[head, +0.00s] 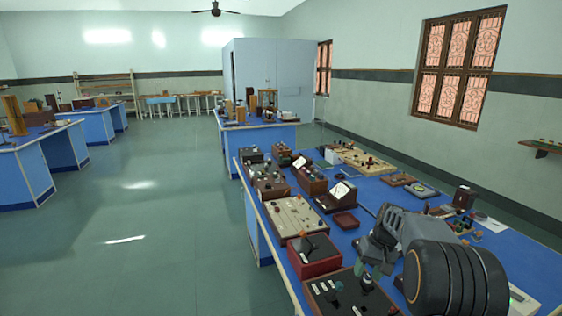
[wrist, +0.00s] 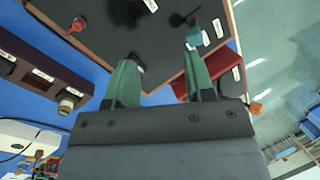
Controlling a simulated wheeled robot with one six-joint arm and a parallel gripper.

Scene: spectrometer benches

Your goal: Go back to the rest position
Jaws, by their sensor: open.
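My gripper (head: 372,268) is over the near end of the blue bench (head: 540,261) in the head view. In the wrist view my gripper (wrist: 160,82) shows two green fingers spread apart with nothing between them. Beyond the fingertips lies a dark-topped box (wrist: 160,32) with knobs and white labels. The same dark panel box (head: 325,290) shows below the gripper in the head view. I cannot tell whether the fingers touch it.
A red box (head: 314,262) stands beside the dark panel box, with a cream panel board (head: 297,217) behind it. Several meters and instruments crowd the bench. The green floor (head: 150,235) to the left is clear. Another blue bench (head: 258,135) stands farther back.

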